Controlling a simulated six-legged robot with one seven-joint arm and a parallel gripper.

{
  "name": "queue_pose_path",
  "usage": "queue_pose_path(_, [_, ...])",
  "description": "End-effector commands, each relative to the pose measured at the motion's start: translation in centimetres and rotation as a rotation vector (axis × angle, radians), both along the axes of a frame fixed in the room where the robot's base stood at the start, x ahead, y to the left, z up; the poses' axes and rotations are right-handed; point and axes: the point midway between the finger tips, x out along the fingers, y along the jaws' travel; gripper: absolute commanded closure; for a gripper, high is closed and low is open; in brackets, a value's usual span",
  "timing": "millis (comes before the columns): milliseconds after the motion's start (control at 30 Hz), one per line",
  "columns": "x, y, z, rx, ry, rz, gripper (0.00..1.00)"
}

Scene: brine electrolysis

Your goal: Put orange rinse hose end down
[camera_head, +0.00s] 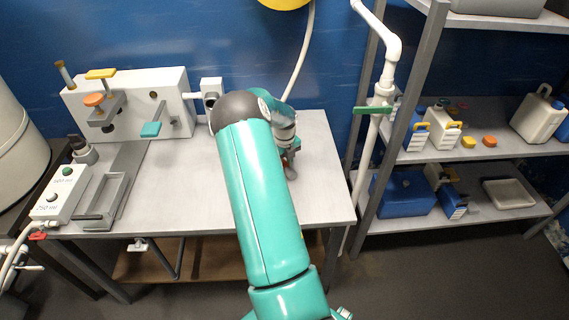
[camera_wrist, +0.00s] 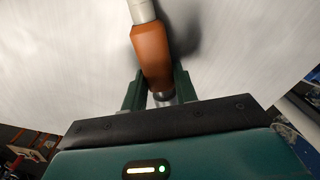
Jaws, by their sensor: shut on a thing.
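The orange rinse hose end (camera_wrist: 151,52) shows in the wrist view as an orange grip with a pale section above it and a metal tip below. My gripper (camera_wrist: 160,92) is shut on it, with one dark green finger on each side. A grey surface lies behind it, with a dark shadow beside the hose end. I cannot tell whether it touches that surface. In the head view my gripper (camera_head: 290,165) is over the right part of the grey table (camera_head: 325,190), and my arm hides most of the hose end.
A white panel with coloured knobs (camera_head: 165,90) stands at the table's back left. A grey tray (camera_head: 103,200) and a control box (camera_head: 60,190) are at the left. A white pipe with a green valve (camera_head: 375,109) and shelves (camera_head: 470,150) stand right. The table's right front is clear.

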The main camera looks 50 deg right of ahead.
Motion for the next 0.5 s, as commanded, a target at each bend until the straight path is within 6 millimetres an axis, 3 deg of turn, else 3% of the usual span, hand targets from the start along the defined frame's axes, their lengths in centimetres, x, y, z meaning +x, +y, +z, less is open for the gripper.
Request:
queue_pose_path(67, [-0.01,-0.01,-0.26,0.000,0.001,0.000,1.00])
queue_pose_path(100, [-0.01,0.00,-0.21,0.000,0.000,0.000,0.63])
queue_pose_path(167, [-0.01,0.00,-0.21,0.000,0.000,0.000,0.52])
queue_pose_path(500, [0.00,0.00,0.01,0.000,0.000,0.000,0.49])
